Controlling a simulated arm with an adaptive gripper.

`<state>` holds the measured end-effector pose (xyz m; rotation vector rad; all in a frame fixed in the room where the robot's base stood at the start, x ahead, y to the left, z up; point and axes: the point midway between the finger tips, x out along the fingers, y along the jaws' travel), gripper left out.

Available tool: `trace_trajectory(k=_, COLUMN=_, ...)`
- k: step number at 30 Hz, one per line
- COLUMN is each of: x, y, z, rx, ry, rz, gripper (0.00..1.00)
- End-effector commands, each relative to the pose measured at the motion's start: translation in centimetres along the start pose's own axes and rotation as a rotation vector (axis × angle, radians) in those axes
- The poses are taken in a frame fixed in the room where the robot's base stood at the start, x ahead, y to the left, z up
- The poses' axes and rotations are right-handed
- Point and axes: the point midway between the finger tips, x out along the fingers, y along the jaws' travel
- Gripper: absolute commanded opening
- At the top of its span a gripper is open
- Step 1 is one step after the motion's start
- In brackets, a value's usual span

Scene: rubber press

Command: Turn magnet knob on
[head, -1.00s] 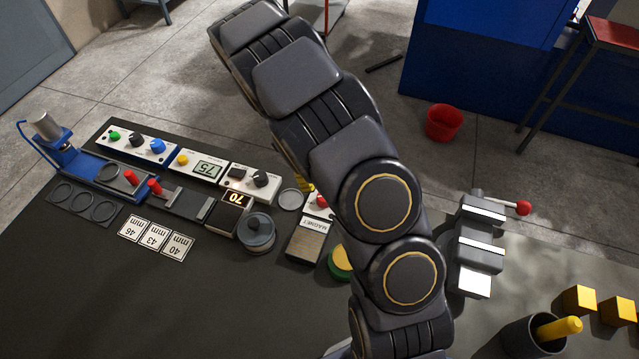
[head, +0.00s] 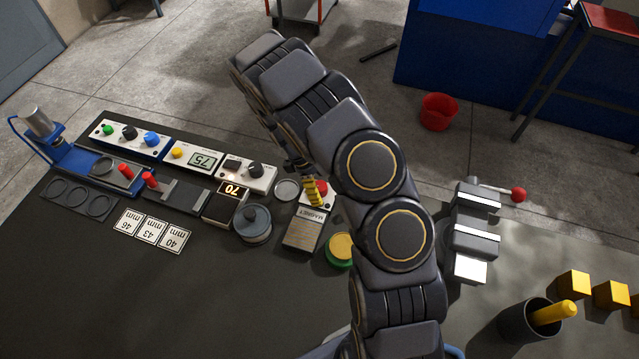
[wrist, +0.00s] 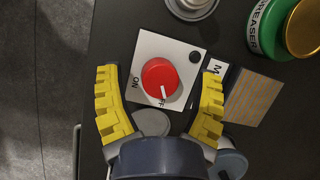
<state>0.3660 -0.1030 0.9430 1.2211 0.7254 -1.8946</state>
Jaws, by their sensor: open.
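The magnet knob (wrist: 160,78) is round and red with a white pointer line. It sits on a white plate marked ON and OFF, and the line points near the OFF lettering. It also shows in the head view (head: 317,187), partly behind my arm. My gripper (wrist: 160,100) has yellow ribbed fingers, spread open and empty, one on each side of the knob plate in the wrist view. The fingers do not touch the knob there. In the head view a yellow finger shows beside the knob. The magnet block (head: 305,230), labelled MAGNET with a striped top, adjoins the plate.
A green can with a yellow lid (head: 340,248), labelled GREASER in the wrist view, stands right of the magnet. A grey lidded pot (head: 253,224) and a round dish (head: 287,190) stand to its left. A vise (head: 472,240) stands farther right.

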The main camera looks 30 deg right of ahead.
Motion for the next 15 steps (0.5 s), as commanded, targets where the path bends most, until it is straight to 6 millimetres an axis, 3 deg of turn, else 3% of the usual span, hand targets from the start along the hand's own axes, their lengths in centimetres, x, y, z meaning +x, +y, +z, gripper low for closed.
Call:
trace_trajectory(k=3, x=-0.05, y=0.02, z=0.0, rx=0.0, ry=0.0, rz=0.001, gripper=0.62)
trace_trajectory(k=7, x=-0.07, y=0.03, z=0.0, rx=0.0, ry=0.0, rz=0.001, gripper=0.07)
trace_trajectory(k=8, x=-0.07, y=0.03, z=-0.01, rx=0.0, ry=0.001, rz=0.001, gripper=0.03)
trace_trajectory(k=15, x=-0.05, y=0.06, z=-0.01, rx=0.002, ry=0.001, rz=0.001, gripper=0.02)
